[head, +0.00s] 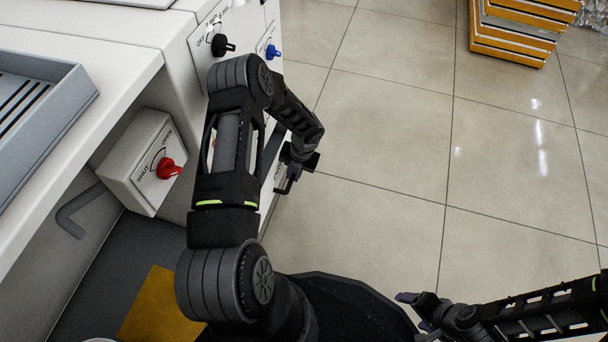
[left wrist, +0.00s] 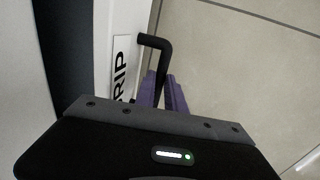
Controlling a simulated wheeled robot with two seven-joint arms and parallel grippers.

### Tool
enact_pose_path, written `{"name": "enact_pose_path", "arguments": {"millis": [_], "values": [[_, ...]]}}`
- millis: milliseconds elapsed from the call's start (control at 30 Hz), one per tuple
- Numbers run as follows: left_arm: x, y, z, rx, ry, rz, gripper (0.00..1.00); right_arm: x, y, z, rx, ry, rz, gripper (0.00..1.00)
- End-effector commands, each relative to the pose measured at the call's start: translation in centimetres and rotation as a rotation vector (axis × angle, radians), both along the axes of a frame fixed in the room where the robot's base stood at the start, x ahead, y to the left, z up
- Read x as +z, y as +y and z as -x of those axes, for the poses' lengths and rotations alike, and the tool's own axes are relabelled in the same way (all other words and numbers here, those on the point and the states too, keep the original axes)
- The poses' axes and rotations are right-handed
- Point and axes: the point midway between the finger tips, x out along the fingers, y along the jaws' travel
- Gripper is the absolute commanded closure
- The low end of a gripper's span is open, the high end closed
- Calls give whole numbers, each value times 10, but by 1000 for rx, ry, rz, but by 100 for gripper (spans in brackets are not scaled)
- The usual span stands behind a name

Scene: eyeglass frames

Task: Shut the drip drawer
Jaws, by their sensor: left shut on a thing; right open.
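The drip drawer's white front (left wrist: 100,25) shows in the left wrist view, with a label reading "RIP" in the visible part. A black bent handle (left wrist: 158,43) stands out from this front. My left gripper (left wrist: 162,90), with purple fingers, is shut on the handle; the fingertips lie along its bar. A dark band (left wrist: 62,45) runs behind the white front, between it and a pale surface on the left. In the head view my left gripper (head: 290,172) is at the cabinet's right side, and my arm hides most of the drawer. My right gripper (head: 414,311) is open and empty, low over the floor.
The white cabinet carries a black knob (head: 221,45), a blue knob (head: 272,52) and a box with a red knob (head: 168,168). A grey tray (head: 75,85) sits on its top. Yellow-edged stacked crates (head: 515,35) stand far right. The tiled floor between is clear.

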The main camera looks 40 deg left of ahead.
Motion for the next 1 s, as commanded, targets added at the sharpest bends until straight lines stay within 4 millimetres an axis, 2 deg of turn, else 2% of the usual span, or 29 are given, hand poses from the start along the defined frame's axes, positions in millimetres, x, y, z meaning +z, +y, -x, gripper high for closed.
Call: {"name": "enact_pose_path", "arguments": {"millis": [133,467,500,733,1000], "values": [[0,11,5,1,2,1,100,2,0,0,0,1,0,24],[0,13,5,0,2,1,100,2,0,1,0,1,0,24],[0,13,5,0,2,1,85,2,0,1,0,1,0,24],[0,13,5,0,1,0,66,2,0,1,0,1,0,24],[0,12,4,0,0,0,64,2,0,1,0,1,0,24]]}}
